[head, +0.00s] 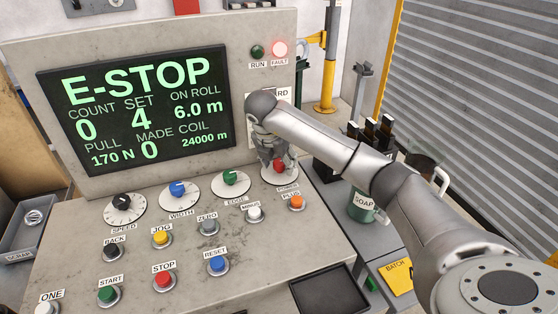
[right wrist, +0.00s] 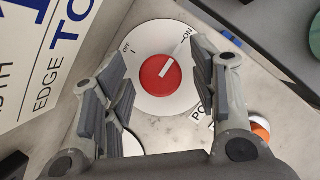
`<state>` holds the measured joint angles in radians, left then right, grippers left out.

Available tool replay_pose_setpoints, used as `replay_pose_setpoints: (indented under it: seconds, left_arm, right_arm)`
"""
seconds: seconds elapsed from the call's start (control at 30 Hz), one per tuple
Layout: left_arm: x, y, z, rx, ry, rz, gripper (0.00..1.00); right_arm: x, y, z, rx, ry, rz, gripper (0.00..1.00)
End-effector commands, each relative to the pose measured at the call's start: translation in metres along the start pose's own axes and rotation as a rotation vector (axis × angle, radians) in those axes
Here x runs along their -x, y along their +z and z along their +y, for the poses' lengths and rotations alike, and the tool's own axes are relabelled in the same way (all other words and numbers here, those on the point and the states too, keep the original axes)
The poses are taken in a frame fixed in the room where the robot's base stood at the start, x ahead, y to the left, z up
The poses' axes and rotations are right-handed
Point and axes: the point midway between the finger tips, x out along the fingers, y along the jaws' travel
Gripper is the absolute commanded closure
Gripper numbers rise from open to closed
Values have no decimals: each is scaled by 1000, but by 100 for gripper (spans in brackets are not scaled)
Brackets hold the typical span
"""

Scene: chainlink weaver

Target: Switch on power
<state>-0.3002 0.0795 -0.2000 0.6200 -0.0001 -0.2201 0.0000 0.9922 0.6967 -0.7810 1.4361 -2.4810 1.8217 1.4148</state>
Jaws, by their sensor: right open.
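The power switch is a red knob (right wrist: 155,85) with a white pointer on a round white dial (right wrist: 140,42) marked OFF and ON. In the right wrist view the pointer aims at the ON mark. The knob also shows in the head view (head: 279,165), at the right of the console, partly hidden by my gripper. My right gripper (head: 270,150) is over the dial. In the right wrist view its open fingers stand on both sides of the knob, with gaps, holding nothing. My left gripper is not in view.
The console display (head: 135,108) is lit and reads E-STOP. Other dials, such as the green EDGE knob (head: 231,178), and push buttons like orange PLUS (head: 296,202) sit close by.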

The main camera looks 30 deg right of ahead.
Motion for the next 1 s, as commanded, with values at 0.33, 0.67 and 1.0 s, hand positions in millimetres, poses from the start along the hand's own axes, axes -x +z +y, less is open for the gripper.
replay_pose_setpoints:
  seconds: [0.33, 0.67, 1.0]
  left_arm:
    - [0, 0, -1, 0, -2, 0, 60]
    - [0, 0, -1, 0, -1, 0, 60]
    - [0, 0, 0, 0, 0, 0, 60]
  right_arm:
    - [32, 1, 1, 1, 4, -2, 46]
    - [99, 2, 0, -1, 2, -5, 46]
    - [119, 0, 0, 0, 1, -1, 46]
